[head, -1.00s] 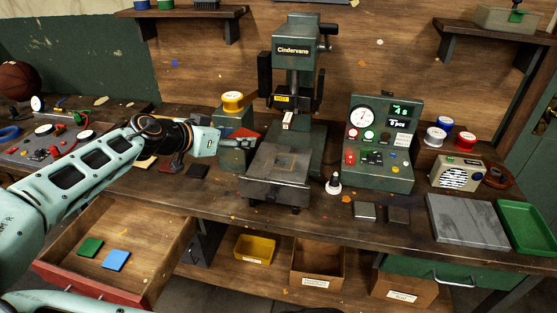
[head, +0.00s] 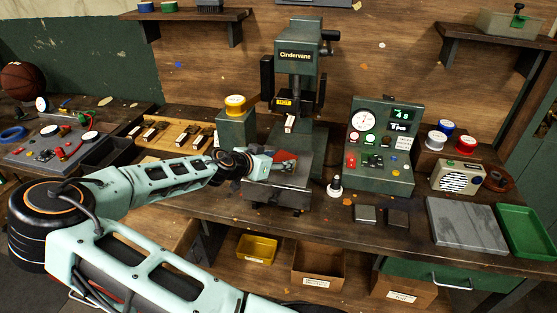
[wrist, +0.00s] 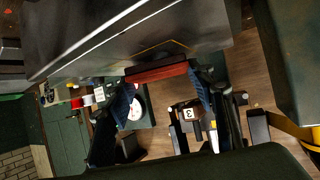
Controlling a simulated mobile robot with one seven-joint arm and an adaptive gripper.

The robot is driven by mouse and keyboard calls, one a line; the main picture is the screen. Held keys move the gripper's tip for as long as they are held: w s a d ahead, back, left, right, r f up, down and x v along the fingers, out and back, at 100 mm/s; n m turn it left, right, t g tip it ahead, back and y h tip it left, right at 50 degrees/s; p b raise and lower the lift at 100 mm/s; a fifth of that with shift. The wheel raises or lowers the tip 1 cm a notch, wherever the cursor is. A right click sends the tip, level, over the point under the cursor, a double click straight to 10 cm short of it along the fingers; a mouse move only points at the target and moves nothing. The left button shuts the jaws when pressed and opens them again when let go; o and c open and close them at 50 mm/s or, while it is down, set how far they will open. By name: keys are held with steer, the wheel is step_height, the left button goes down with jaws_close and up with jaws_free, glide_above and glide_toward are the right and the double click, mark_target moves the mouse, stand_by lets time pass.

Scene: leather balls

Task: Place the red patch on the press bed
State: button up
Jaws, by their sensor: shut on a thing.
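The red patch (head: 286,155) is a thin, flat piece held in my gripper (head: 284,161). In the head view it is over the rear part of the press bed (head: 273,197), a dark grey metal plate under the press head. In the wrist view the patch (wrist: 157,72) shows nearly edge-on between the two blue-padded fingers (wrist: 160,90). The bed (wrist: 120,40), with part of a yellow outline, shows just beyond it. I cannot tell whether the patch touches the bed.
The green press (head: 298,60) marked Cindervane stands behind the bed. A control box (head: 384,140) and a small dark bottle (head: 335,186) with a white base stand to the right.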

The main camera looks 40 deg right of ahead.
steer(key=shift+f, duration=0.45)
steer(key=o, duration=1.1)
steer(key=b+v, duration=0.1)
steer(key=v, duration=1.1)
steer(key=shift+b, duration=0.4)
